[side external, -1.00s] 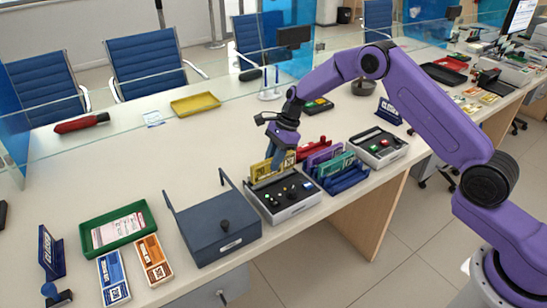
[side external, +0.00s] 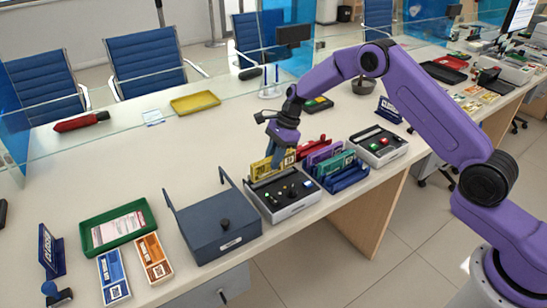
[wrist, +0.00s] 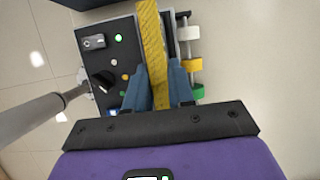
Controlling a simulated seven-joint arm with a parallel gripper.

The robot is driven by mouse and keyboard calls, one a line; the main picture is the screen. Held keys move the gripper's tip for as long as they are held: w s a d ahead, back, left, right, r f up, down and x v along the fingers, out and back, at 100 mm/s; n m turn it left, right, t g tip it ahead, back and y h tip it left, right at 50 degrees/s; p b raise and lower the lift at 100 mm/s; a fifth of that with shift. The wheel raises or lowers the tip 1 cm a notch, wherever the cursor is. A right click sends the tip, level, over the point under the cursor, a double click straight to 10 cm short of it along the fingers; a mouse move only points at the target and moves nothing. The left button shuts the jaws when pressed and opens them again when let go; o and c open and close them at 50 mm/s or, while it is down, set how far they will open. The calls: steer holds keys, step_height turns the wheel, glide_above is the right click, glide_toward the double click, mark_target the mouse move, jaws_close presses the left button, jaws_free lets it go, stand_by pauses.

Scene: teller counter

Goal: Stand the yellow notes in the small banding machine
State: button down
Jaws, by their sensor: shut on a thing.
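The yellow notes (side external: 262,168) are a flat bundle held on edge, upright, at the back of a grey banding machine (side external: 290,210) with a black top and several knobs. In the wrist view the yellow notes (wrist: 151,40) show edge-on, lined up with the slot beside the machine's black control panel (wrist: 126,58). My gripper (side external: 277,160) is shut on the notes at their right part. In the wrist view its blue fingers (wrist: 158,85) press both sides of the bundle. The notes' lower edge is hidden, so I cannot tell whether they touch the slot floor.
A blue rack (side external: 345,178) with purple, teal and red bundles stands close on the right. A second grey machine (side external: 385,155) is beyond it. A dark blue box (side external: 215,233) stands close on the left. The counter behind is mostly clear.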

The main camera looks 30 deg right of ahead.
steer(key=shift+f, duration=0.45)
steer(key=shift+f, duration=0.6)
steer(key=c, duration=0.9)
jaws_free()
steer(key=shift+r, duration=3.5)
